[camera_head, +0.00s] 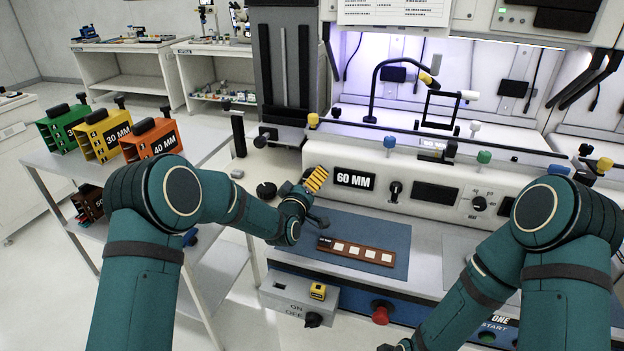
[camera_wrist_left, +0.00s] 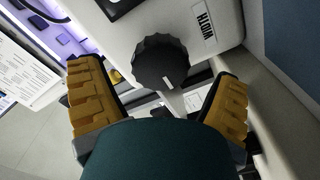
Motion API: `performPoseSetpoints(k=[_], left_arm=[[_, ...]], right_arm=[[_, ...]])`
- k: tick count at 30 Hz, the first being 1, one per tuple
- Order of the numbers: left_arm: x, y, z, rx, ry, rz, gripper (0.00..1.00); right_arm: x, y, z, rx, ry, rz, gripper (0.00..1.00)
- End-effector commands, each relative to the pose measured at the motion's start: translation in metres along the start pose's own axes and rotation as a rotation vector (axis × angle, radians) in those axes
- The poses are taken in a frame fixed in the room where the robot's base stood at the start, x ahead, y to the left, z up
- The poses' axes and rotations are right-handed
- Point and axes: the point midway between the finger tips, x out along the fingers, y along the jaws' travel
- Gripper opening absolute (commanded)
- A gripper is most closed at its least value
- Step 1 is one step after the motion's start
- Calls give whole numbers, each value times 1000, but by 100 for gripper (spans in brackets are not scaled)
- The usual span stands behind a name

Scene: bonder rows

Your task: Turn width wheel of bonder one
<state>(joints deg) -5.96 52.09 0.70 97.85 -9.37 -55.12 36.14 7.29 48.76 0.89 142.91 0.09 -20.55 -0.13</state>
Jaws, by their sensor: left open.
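The width wheel (camera_wrist_left: 161,62) is a black ribbed knob with a pale pointer line, on a light housing beside a WIDTH label (camera_wrist_left: 204,24) in the left wrist view. My left gripper (camera_wrist_left: 157,78) is open, its yellow-padded fingers on either side below the wheel, with no visible contact. In the head view the left gripper (camera_head: 316,179) is at the left end of the bonder's front panel (camera_head: 435,170), left of the 60 MM sign (camera_head: 354,180). A black knob (camera_head: 266,190) shows left of it; I cannot tell if it is the wheel.
A blue mat (camera_head: 390,238) with a brown strip (camera_head: 355,252) lies before the panel. Below are an ON/OFF box (camera_head: 290,290) and a red button (camera_head: 381,312). A side table (camera_head: 60,160) at left holds green, yellow and orange blocks.

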Motion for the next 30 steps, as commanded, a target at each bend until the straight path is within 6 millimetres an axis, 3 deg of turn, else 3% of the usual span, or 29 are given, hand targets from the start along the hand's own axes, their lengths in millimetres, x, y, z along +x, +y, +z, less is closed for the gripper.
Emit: performPoseSetpoints(k=[7,18,24,30], left_arm=[[22,-1,1,0,0,0,90],[25,0,0,0,-1,-1,89],[25,0,0,0,-1,-1,22],[25,0,0,-3,0,-1,22]], right_arm=[[2,1,0,0,2,0,47],[2,1,0,0,2,0,47],[2,1,0,0,2,0,47],[2,1,0,0,1,0,47]])
